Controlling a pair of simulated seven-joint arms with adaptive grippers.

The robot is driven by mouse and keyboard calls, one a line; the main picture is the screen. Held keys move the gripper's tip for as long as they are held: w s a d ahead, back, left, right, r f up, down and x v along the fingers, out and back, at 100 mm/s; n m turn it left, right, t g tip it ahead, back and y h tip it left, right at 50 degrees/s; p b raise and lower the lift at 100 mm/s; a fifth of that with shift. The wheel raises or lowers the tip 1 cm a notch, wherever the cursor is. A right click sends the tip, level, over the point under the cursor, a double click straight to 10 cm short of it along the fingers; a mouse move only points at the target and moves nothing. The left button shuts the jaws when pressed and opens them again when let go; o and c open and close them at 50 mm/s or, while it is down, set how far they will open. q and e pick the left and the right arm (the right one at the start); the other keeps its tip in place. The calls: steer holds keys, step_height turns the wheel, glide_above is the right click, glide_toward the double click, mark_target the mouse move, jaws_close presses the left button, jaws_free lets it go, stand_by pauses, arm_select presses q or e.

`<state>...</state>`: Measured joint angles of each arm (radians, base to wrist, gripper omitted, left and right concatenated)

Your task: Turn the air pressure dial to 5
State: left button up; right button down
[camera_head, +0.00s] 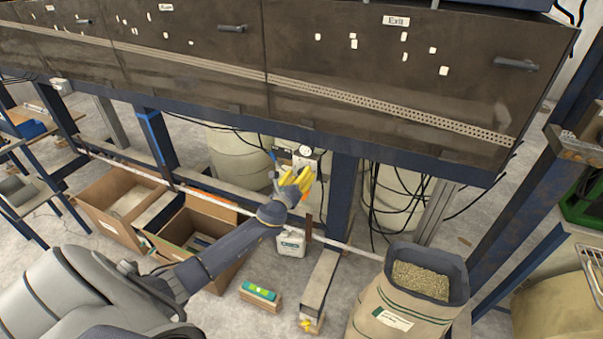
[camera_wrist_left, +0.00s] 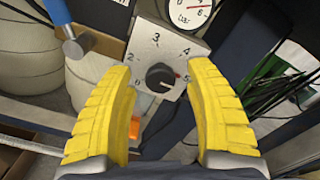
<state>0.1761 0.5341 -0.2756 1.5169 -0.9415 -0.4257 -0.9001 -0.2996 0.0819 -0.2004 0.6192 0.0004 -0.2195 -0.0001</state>
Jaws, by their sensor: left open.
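The air pressure dial (camera_wrist_left: 161,77) is a round black knob on a pale plate (camera_wrist_left: 141,57) marked with numbers, 2, 3, 4 and 5 among them. A small red mark shows at the knob's right edge, near the 5. My left gripper (camera_head: 298,179) has yellow fingers and is at the control box under the dark machine. In the left wrist view, its fingers are spread to the left and right of the knob, with visible gaps. I cannot tell how far their tips are from the plate. In the head view the gripper hides the knob. My right gripper is not in view.
A round pressure gauge (camera_wrist_left: 190,12) sits above the dial; it also shows in the head view (camera_head: 305,151). A blue-handled part (camera_wrist_left: 72,45) is at the left. A blue post (camera_head: 342,190) stands right of the gripper. Cardboard boxes (camera_head: 205,222) and a pellet sack (camera_head: 405,305) stand below.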

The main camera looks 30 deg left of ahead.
arm_select(q)
steer(key=s+d, duration=0.1)
steer(key=s, duration=0.9)
steer(key=shift+s+d, duration=0.2)
steer(key=shift+d, duration=0.05)
